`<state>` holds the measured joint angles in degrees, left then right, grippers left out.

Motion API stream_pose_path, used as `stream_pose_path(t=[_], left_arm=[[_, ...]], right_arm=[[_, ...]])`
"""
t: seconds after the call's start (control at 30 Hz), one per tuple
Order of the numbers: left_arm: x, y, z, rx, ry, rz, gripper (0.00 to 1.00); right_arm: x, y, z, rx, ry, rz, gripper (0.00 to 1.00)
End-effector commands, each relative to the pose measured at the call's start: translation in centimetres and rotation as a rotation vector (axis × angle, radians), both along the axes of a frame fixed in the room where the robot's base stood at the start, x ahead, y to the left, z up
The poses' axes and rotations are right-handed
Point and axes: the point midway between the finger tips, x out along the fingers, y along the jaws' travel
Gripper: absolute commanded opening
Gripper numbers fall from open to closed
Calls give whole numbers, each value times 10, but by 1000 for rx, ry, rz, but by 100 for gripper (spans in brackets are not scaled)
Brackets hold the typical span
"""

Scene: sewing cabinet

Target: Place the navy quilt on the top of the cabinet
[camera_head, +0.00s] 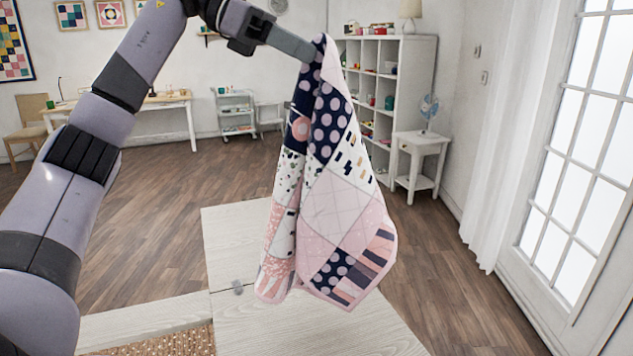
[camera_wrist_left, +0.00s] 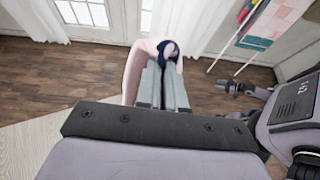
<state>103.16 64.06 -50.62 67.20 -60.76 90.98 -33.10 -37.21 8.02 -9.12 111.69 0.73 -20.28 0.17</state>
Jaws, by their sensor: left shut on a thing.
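The navy quilt (camera_head: 335,195) is a patchwork of navy, pink and white squares. It hangs in folds from my left gripper (camera_head: 312,50) in the head view, pinched near one corner. Its lower edge hangs in front of the pale wooden cabinet top (camera_head: 240,235); whether it touches cannot be told. In the left wrist view my left gripper (camera_wrist_left: 168,75) is shut on the quilt (camera_wrist_left: 140,65), with a navy bit at the fingertips. My right gripper (camera_wrist_left: 232,88) shows at the right of the wrist view, small, away from the quilt; its jaws are unclear.
An opening with a woven, tan inside (camera_head: 165,343) lies at the cabinet's lower left. A white side table (camera_head: 418,145) and shelf unit (camera_head: 410,75) stand behind. A glazed door (camera_head: 575,150) is at the right. The wooden floor (camera_head: 150,215) between is clear.

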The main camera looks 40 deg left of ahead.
Motion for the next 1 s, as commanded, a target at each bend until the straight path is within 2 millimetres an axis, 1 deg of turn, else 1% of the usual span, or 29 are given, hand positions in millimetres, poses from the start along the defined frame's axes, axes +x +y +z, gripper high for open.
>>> stream_pose_path(t=[0.03, 0.1, 0.17, 0.3, 0.5, 1.0], left_arm=[[-1, 1, -12, 1, 6, 2, 0], [-1, 0, -32, 1, 3, 1, 0], [-1, 0, -42, -2, 0, 2, 0], [0, 0, -50, -2, -3, 0, 0], [0, 0, -56, -2, -3, 0, 0], [0, 0, -56, -2, -3, 0, 0]], right_arm=[[0, 0, 0, 0, 0, 0, 43], [1, 0, -15, 1, -5, 0, 43], [1, 0, -22, 1, -4, 0, 43], [0, 0, -36, 0, 2, 0, 43], [0, 0, -42, 0, 2, 0, 43], [0, 0, -42, 0, 1, 0, 43]])
